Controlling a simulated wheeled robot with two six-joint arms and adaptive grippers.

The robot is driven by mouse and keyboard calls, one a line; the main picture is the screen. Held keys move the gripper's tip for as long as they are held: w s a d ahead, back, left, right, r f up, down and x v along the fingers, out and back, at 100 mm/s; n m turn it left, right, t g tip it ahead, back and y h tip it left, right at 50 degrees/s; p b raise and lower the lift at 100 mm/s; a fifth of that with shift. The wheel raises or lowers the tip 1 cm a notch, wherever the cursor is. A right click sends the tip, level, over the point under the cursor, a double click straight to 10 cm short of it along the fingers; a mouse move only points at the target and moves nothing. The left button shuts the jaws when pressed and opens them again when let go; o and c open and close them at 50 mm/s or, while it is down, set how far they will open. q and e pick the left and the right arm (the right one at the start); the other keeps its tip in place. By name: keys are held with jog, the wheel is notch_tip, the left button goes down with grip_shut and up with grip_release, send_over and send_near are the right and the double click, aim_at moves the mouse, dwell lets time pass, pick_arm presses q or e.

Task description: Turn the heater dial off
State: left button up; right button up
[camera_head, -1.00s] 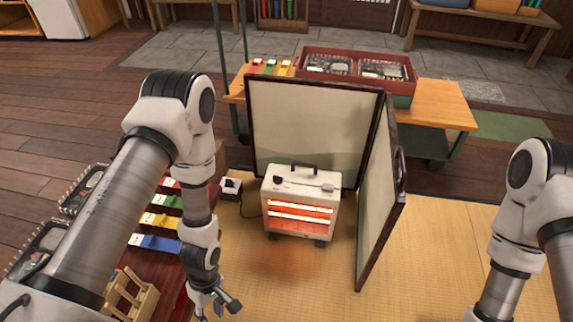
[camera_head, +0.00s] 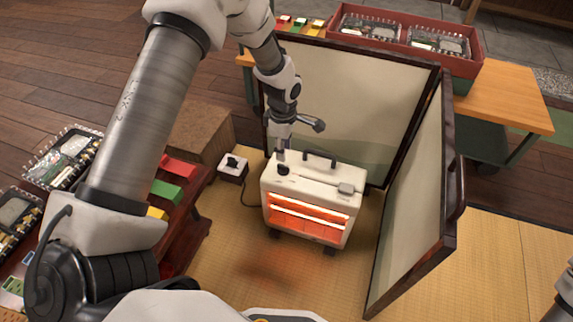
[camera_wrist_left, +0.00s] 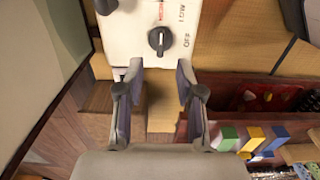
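The heater (camera_head: 318,180) is a cream box with a handle on top, standing on the tatami with its bars glowing orange. Its black dial (camera_head: 283,170) is at the left end of the top. In the left wrist view the round dial (camera_wrist_left: 160,40), with printed labels around it, lies just beyond my fingertips, roughly centred between them. My left gripper (camera_head: 282,150) is over that end of the heater; in the wrist view its fingers (camera_wrist_left: 159,75) are apart with nothing between them. My right gripper is out of view; only a bit of that arm shows.
A folding screen (camera_head: 350,100) stands behind the heater, and its other panel (camera_head: 410,190) stands to the right. A small white box (camera_head: 232,168) with a cord is left of the heater. A dark low table (camera_head: 190,215) with coloured blocks is at the left. Tatami is clear in front.

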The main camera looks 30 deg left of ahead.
aim_at(283, 165)
pick_arm(q)
notch_tip(283, 165, down, 7)
jog(key=b, duration=0.2)
jog(key=shift+b, duration=0.4)
jog(key=shift+r, duration=0.15)
grip_shut()
